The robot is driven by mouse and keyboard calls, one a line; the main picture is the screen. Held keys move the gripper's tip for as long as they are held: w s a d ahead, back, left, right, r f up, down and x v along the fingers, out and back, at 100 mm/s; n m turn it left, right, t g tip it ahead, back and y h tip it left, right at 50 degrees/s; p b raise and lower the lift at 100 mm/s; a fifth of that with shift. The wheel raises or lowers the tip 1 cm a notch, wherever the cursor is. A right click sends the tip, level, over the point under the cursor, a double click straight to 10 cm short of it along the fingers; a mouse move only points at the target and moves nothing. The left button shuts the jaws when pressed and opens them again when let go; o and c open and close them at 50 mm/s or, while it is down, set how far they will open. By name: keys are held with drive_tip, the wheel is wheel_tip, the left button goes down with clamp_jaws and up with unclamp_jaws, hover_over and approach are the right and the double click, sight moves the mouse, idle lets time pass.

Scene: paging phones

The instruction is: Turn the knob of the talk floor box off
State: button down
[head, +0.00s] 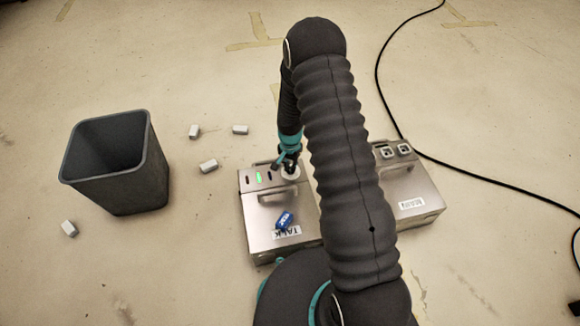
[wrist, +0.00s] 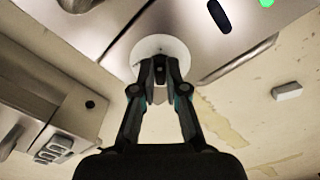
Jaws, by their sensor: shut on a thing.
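The talk floor box (head: 262,203) is a silvery metal box with a TALK label, standing on the floor left of my arm. Its round white knob (head: 292,175) is at the back right of its top; in the wrist view the knob's pale disc (wrist: 152,44) is behind my fingers. My gripper (head: 289,158) comes down over the knob. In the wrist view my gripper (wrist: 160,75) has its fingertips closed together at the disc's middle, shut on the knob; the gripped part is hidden. A green light (head: 258,177) is lit between dark slots; it also shows in the wrist view (wrist: 266,3).
A blue object (head: 284,219) lies on the box near its label. A second metal box (head: 409,188) stands to the right, partly behind my arm. A dark bin (head: 118,178) and several small white blocks (head: 208,166) are at left. A black cable (head: 480,177) runs at right.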

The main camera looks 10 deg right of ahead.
drive_tip(key=n+b, duration=0.1)
drive_tip(key=n, duration=0.3)
drive_tip(key=shift+f+b, duration=0.1)
drive_tip(key=shift+b, duration=0.2)
drive_tip(key=n+b, duration=0.1)
drive_tip(key=n, duration=0.3)
drive_tip(key=shift+d+n, duration=0.15)
drive_tip(key=shift+n, duration=0.25)
drive_tip(key=n+b, duration=0.1)
drive_tip(key=n, duration=0.3)
drive_tip(key=shift+d, duration=0.1)
drive_tip(key=shift+d+n+b, duration=0.1)
drive_tip(key=shift+n+b, duration=0.45)
drive_tip(key=shift+n, duration=1.55)
drive_tip(key=c, duration=1.2)
unclamp_jaws()
